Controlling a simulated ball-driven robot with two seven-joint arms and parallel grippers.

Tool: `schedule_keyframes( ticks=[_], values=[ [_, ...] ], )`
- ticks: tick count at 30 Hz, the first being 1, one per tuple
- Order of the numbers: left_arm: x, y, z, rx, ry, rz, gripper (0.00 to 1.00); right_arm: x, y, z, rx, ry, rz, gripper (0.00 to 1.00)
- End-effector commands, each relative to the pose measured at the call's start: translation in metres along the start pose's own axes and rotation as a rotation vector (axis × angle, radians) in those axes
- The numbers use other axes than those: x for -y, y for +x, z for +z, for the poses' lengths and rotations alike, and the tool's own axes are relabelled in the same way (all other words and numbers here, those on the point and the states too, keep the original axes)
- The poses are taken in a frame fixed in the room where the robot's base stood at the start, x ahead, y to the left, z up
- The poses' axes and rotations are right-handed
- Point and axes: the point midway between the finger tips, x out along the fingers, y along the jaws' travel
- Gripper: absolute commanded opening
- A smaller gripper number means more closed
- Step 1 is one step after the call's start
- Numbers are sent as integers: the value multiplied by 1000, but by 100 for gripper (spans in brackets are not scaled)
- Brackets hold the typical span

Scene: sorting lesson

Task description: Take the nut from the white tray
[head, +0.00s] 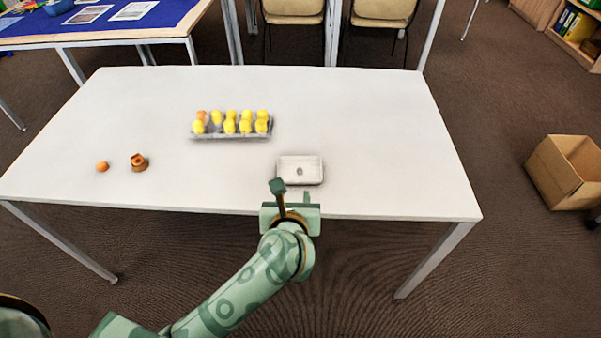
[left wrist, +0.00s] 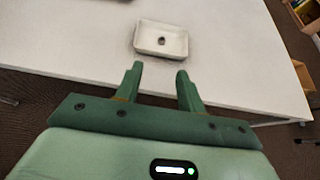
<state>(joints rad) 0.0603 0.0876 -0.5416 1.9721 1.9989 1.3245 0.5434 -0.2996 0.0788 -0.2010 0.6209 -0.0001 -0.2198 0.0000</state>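The white tray (head: 312,181) sits near the front edge of the white table, right of its middle. A small grey nut (head: 299,171) lies inside it. In the left wrist view, the tray (left wrist: 140,44) is just beyond my fingertips, with the dark nut (left wrist: 162,41) near its middle. My left gripper (head: 292,189) is at the table's front edge, just short of the tray. It also shows in the left wrist view (left wrist: 159,70), with its fingers apart and nothing between them. My right gripper is not in view.
On the white table (head: 370,120) stands a grey carton (head: 230,136) with several yellow items and an orange one. An orange ball (head: 102,166) and a small brown object (head: 139,162) lie at the left. The table's right side is clear. A cardboard box (head: 560,175) stands on the floor.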

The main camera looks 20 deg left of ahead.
Motion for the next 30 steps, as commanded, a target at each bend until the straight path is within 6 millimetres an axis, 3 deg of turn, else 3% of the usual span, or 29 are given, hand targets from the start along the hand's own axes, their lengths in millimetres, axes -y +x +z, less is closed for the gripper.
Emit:
schedule_keyframes(
  ticks=[10, 18, 25, 30],
  values=[
    [-1, 84, -4, -1, 6, 4, 39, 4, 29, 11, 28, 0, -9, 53],
    [0, 109, -2, 1, 6, 4, 39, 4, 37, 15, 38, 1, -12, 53],
    [6, 147, -4, 0, 9, 4, 39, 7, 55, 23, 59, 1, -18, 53],
    [6, 155, -1, 1, 6, 3, 39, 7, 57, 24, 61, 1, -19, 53]
  ],
)
